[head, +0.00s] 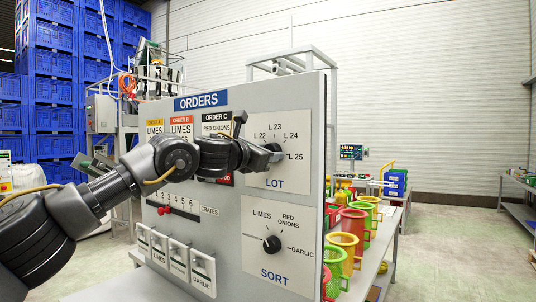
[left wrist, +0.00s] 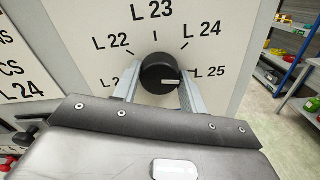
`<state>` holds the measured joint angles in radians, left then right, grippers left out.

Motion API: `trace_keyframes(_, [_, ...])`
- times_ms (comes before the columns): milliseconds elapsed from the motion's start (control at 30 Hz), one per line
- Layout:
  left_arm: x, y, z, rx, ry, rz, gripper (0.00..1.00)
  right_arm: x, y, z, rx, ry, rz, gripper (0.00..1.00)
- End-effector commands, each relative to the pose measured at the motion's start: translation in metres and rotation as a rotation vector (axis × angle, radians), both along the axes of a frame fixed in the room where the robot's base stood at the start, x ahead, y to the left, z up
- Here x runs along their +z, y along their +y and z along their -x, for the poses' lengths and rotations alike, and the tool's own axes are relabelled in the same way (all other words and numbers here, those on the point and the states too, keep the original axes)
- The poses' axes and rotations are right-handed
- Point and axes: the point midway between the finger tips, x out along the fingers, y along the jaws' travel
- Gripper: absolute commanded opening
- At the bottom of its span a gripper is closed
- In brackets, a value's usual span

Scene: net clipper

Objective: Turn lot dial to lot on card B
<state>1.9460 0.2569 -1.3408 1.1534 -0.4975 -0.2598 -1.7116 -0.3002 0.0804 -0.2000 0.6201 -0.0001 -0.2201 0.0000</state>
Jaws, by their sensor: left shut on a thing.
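The lot dial (left wrist: 158,70) is a round black knob with a white mark on the LOT panel (left wrist: 225,18), which is lettered L 22 to L 25 and has one lower-left label partly hidden. The white mark lies on the knob's right side, toward L 25. My left gripper (left wrist: 159,84) has a finger on either side of the knob and is shut on it. In the head view my left gripper (head: 276,156) hides most of the dial. My right gripper is out of view.
A SORT dial (head: 272,244) sits below the LOT panel. A crate slider with a red knob (head: 166,210) and several small levers (head: 202,262) are at the lower left. A card reading L 24 (left wrist: 22,90) shows at the wrist view's left; its order letter is out of view.

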Motion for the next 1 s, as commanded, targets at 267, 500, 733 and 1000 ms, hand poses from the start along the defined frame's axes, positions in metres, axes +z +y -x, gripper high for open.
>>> trace_keyframes(267, [-0.0036, -0.0006, -0.0004, -0.001, -0.005, -0.018, 0.2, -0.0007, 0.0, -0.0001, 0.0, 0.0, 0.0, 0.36])
trace_keyframes(500, [-0.0037, -0.0008, -0.0004, -0.001, -0.004, -0.017, 0.44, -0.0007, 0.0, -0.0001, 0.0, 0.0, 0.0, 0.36])
trace_keyframes(733, [-0.002, -0.0008, -0.0002, -0.001, -0.006, -0.014, 0.64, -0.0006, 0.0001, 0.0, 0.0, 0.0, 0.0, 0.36])
trace_keyframes(1000, [-0.0019, 0.0017, 0.003, -0.002, -0.007, -0.012, 0.64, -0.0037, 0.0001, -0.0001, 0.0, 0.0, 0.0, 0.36])
